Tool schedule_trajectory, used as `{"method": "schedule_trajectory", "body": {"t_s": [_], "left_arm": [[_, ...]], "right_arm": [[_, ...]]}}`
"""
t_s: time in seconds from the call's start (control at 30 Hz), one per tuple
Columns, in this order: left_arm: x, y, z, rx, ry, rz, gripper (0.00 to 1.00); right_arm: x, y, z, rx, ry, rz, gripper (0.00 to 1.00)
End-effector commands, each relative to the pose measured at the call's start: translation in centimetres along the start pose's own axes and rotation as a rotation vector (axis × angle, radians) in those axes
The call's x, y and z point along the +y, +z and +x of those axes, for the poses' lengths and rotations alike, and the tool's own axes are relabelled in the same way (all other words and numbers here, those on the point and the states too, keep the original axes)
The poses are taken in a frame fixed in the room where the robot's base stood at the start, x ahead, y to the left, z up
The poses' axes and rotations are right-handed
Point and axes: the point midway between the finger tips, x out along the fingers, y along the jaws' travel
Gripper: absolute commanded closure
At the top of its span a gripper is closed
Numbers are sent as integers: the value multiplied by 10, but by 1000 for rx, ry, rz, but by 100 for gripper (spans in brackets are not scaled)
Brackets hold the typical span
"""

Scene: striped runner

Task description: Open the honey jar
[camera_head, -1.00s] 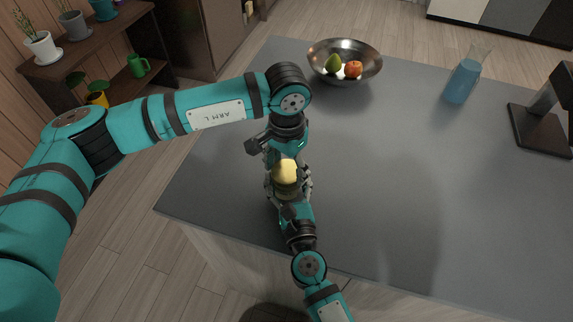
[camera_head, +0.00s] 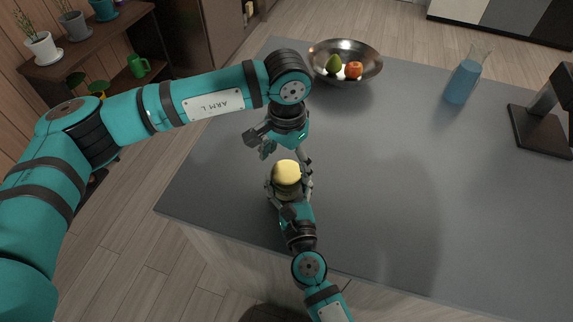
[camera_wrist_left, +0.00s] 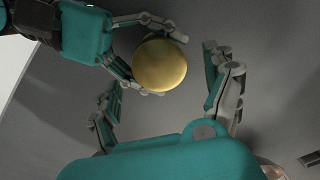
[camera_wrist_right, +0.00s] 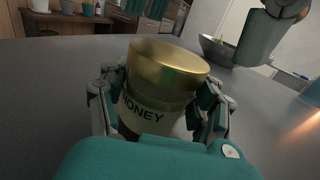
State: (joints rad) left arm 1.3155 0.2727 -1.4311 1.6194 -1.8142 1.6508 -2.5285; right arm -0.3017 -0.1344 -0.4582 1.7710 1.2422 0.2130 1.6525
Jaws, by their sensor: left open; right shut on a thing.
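The honey jar stands on the grey counter near its front edge; in the right wrist view its label (camera_wrist_right: 150,111) reads HONEY. Its gold lid (camera_head: 287,172) is on top of the jar, and it also shows in the left wrist view (camera_wrist_left: 160,65) and the right wrist view (camera_wrist_right: 168,62). My right gripper (camera_wrist_right: 160,105) is shut around the jar's body from the front. My left gripper (camera_head: 285,153) is open and empty, above and just behind the lid, apart from it. In the left wrist view its spread fingers (camera_wrist_left: 165,90) sit on either side, with the lid between and beyond them.
A metal bowl (camera_head: 345,77) with a green pear and a red apple stands at the back. A flask of blue liquid (camera_head: 464,80) and a dark appliance (camera_head: 538,130) stand to the right. The middle of the counter (camera_head: 400,170) is clear.

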Motion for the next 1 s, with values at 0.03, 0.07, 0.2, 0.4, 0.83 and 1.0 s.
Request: {"method": "schedule_trajectory", "body": {"t_s": [0.03, 0.07, 0.2, 0.4, 0.83, 1.0], "left_arm": [[0, -1, -8, 3, -1, 1, 15], [0, -1, -12, 3, -1, 1, 15], [0, 0, -23, 1, 0, 0, 15], [-1, -1, -50, 4, -3, 0, 15], [1, 1, -6, -3, 3, 0, 15], [1, 1, 14, -2, 2, 0, 15]], "right_arm": [[0, 0, 0, -1, -1, 0, 100], [0, 0, 0, -1, -1, 0, 100], [0, 0, 0, -1, -1, 0, 100], [0, 0, 0, -1, 0, 0, 100], [0, 0, 0, -1, 0, 0, 100], [0, 0, 0, -1, 0, 0, 100]]}}
